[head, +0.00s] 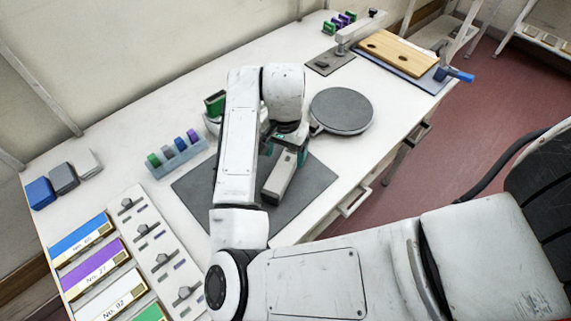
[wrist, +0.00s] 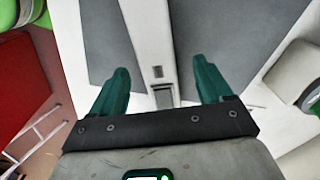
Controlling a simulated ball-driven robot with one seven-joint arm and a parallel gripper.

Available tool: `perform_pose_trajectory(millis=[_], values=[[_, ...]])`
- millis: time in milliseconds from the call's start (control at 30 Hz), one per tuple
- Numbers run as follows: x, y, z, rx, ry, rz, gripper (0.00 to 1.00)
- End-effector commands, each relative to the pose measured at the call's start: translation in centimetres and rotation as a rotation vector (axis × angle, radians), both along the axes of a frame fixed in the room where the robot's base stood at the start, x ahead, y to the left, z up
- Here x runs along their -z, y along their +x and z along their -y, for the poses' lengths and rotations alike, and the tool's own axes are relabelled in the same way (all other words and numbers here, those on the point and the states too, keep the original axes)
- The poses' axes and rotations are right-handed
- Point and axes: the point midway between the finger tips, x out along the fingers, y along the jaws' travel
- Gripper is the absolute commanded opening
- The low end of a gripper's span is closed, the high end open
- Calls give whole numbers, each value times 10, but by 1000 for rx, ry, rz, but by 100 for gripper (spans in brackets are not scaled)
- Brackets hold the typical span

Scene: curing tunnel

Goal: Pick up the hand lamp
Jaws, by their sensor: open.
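The hand lamp, a long pale grey body (head: 280,182), lies on the dark grey mat (head: 318,177) at the middle of the bench in the head view. In the wrist view its pale body (wrist: 146,30) runs between my fingers, with small dark square marks on it. My gripper (wrist: 160,85) has two teal fingers, open and standing apart on either side of the lamp. In the head view my gripper (head: 286,150) is over the lamp's far end, and my arm hides part of this. Contact between fingers and lamp cannot be made out.
A round grey disc (head: 341,109) stands close behind the gripper at right. A clear rack (head: 177,156) with coloured pieces is to the left, near a green box (head: 215,104). Labelled coloured trays (head: 97,263) fill the front left. A wooden board (head: 397,53) lies at the far end.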

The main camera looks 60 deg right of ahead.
Motion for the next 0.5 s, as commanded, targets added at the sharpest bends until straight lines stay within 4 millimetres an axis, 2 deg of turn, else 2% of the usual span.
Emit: perform_pose_trajectory(millis=[233,500], values=[[33,-3,-1,-2,2,-3,79],[41,-3,0,-1,0,-1,79]])
